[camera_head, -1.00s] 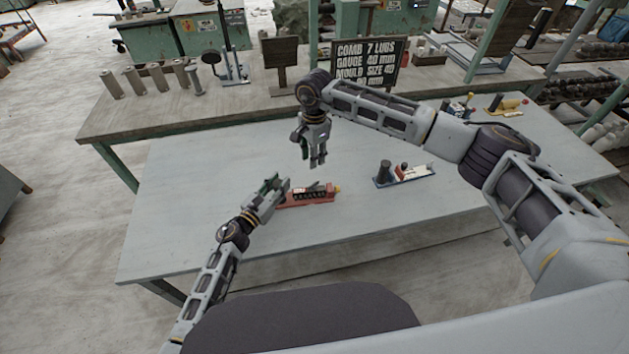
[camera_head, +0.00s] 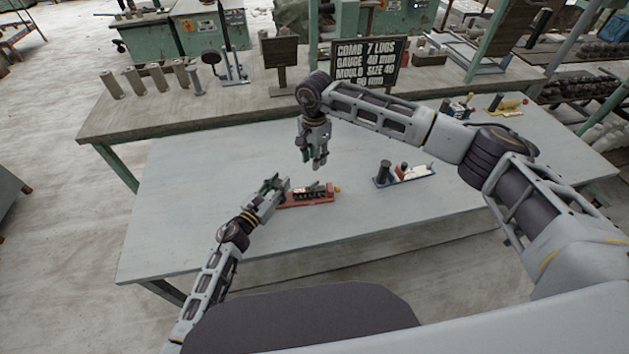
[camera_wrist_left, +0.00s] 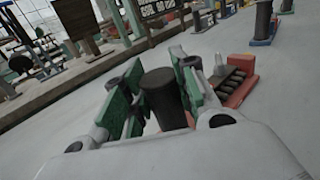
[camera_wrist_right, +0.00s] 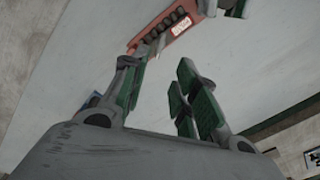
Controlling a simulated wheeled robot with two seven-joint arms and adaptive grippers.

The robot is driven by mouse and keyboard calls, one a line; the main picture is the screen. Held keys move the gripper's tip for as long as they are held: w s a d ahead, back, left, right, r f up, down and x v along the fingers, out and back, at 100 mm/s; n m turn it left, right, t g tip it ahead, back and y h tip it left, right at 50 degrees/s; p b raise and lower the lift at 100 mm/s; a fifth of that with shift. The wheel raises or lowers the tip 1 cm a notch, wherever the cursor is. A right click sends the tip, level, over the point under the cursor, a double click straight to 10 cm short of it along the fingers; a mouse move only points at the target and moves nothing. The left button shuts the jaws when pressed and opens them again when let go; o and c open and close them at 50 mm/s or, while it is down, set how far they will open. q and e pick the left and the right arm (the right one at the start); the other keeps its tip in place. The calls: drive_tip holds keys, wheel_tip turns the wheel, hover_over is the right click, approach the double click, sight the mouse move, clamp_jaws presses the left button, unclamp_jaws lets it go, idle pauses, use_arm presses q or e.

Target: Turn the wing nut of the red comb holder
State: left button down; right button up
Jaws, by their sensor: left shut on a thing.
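The red comb holder (camera_head: 318,202) lies on the table, with a row of dark lugs and a yellow piece at its right end. My left gripper (camera_head: 272,185) is at its left end. My right gripper (camera_head: 315,162) hangs above and behind the holder, fingers pointing down. In the right wrist view its fingers (camera_wrist_right: 157,75) are apart with nothing between them; the red holder (camera_wrist_right: 152,27) lies beyond them. A small grey piece stands on the holder; I cannot tell whether it is the wing nut.
A blue-based holder (camera_head: 408,180) with a dark cylinder stands to the right on the table. A lettered sign (camera_head: 366,66) and several grey cylinders stand on the bench behind. The table (camera_head: 200,170) is clear to the left and in front.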

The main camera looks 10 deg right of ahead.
sight(315, 183)
drive_tip(key=shift+f, duration=5.7)
clamp_jaws()
